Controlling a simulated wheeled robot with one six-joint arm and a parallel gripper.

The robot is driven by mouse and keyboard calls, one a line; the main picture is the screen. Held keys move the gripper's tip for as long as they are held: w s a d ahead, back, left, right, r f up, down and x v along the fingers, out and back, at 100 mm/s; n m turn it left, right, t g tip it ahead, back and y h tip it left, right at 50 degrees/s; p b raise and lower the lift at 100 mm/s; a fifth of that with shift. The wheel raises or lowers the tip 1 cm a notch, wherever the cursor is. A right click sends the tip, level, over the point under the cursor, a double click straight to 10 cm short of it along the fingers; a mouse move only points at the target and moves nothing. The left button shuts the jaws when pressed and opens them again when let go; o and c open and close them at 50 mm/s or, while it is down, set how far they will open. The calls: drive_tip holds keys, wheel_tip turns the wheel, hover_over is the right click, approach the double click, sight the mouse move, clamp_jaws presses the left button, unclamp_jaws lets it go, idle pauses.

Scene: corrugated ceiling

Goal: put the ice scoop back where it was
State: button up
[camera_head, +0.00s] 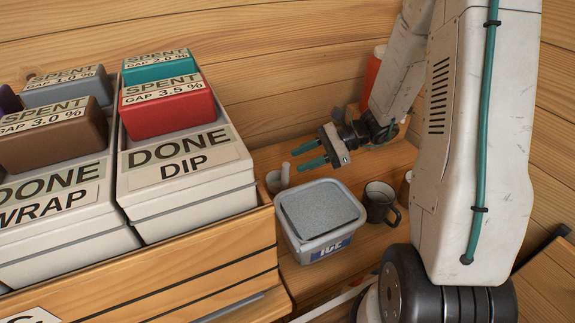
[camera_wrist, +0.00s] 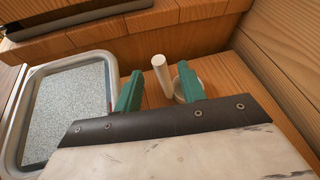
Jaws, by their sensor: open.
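The pale ice scoop (camera_head: 285,174) stands on the wooden surface behind and left of the ice tub (camera_head: 300,247), outside it. In the wrist view its white handle (camera_wrist: 160,73) points up, with a small round pale part (camera_wrist: 180,92) beside it, partly hidden by a finger. I cannot tell whether that part is the scoop's bowl or a holder. My gripper (camera_head: 302,157) is open, its teal fingers pointing left above the scoop. In the wrist view the handle shows between the fingers of my gripper (camera_wrist: 160,72), with no visible grip on it. The tub's rim (camera_wrist: 113,78) is at left.
A dark mug (camera_head: 379,204) stands right of the tub, with another small container (camera_head: 405,187) beyond. An orange-red object (camera_head: 371,72) is at the back. Bins labelled DONE (camera_head: 190,195) sit in a wooden crate (camera_head: 190,264) at left. A plank wall closes the back.

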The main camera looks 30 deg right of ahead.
drive_tip(key=v, duration=0.5)
drive_tip(key=s+a+r+n+g+h, duration=0.5)
drive_tip(key=s+a+r+n, duration=0.3)
drive_tip(key=s+r+n, duration=0.15)
drive_tip(key=s+r+n+t+h, duration=0.1)
drive_tip(key=s+r+n+h, duration=0.2)
drive_tip(key=s, duration=0.3)
drive_tip(key=s+r+n+t+h, duration=0.1)
drive_tip(key=s+r+n+h, duration=0.2)
drive_tip(key=s+n+h, duration=0.2)
drive_tip(key=shift+s+r+n+t, duration=0.3)
drive_tip(key=shift+s+n+t, duration=0.1)
drive_tip(key=shift+s+n, duration=0.4)
